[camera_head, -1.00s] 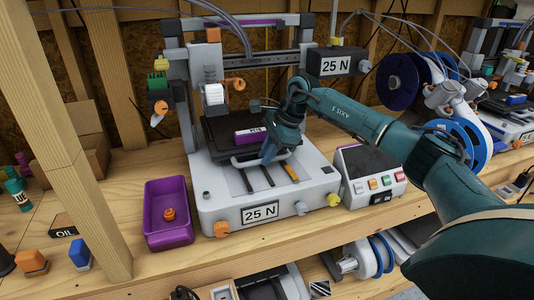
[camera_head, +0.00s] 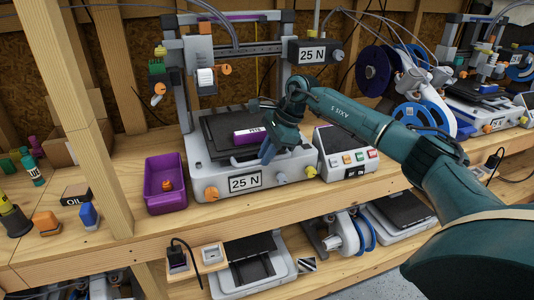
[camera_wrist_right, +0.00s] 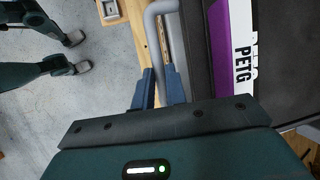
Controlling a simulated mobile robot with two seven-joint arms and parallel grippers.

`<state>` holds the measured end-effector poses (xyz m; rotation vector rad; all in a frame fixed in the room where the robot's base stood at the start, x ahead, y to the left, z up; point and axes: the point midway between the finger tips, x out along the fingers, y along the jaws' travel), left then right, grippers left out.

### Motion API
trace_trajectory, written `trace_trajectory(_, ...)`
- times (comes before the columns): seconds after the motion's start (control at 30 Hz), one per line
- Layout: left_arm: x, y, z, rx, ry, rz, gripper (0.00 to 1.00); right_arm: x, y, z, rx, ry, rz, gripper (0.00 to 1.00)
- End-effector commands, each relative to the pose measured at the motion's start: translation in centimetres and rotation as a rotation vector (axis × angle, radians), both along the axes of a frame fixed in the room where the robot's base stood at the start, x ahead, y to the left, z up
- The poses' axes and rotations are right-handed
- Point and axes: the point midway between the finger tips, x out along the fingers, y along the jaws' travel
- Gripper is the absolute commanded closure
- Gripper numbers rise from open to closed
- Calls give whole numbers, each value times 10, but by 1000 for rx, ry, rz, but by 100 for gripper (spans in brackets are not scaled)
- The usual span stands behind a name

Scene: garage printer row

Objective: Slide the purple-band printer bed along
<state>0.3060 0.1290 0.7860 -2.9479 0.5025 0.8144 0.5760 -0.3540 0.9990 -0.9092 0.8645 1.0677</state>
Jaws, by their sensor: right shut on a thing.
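The printer bed (camera_head: 213,127) is a black plate with a purple band (camera_head: 250,134) carrying a white label; the label reads PETG in the right wrist view, where the band (camera_wrist_right: 219,50) lies right of my fingers. The bed sits low on the grey printer marked 25 N (camera_head: 207,174), out toward its front. My right gripper (camera_head: 268,150) is at the bed's front edge, shut on its grey handle. In the right wrist view the blue fingers (camera_wrist_right: 158,88) are on either side of the handle (camera_wrist_right: 152,22). My gripper hides part of the handle in the head view. My left gripper is not in view.
A purple bin (camera_head: 165,201) with an orange piece stands left of the printer. A control box (camera_head: 345,152) with coloured buttons is close on the right. Spools (camera_head: 373,66) stand behind my arm. A wooden post (camera_head: 84,120) rises at left.

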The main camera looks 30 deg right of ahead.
Motion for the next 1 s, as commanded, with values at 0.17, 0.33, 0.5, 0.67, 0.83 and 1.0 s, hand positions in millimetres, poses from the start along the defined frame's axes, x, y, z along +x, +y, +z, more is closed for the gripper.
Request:
trace_trajectory(0.17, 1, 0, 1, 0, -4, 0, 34, 1, -1, 1, -2, -4, -2, 85)
trace_trajectory(0.33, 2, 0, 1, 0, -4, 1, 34, 1, -1, 1, -1, -4, -2, 71)
trace_trajectory(0.5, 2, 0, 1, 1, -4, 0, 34, 1, -1, 1, -1, -4, -2, 65)
trace_trajectory(0.67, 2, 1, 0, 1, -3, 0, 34, 0, -1, 2, -1, -4, -2, 65)
trace_trajectory(0.83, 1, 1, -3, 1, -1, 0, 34, -3, -7, 17, 0, -8, -3, 65)
trace_trajectory(1.0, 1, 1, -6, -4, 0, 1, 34, -12, -19, 49, -1, -8, -4, 65)
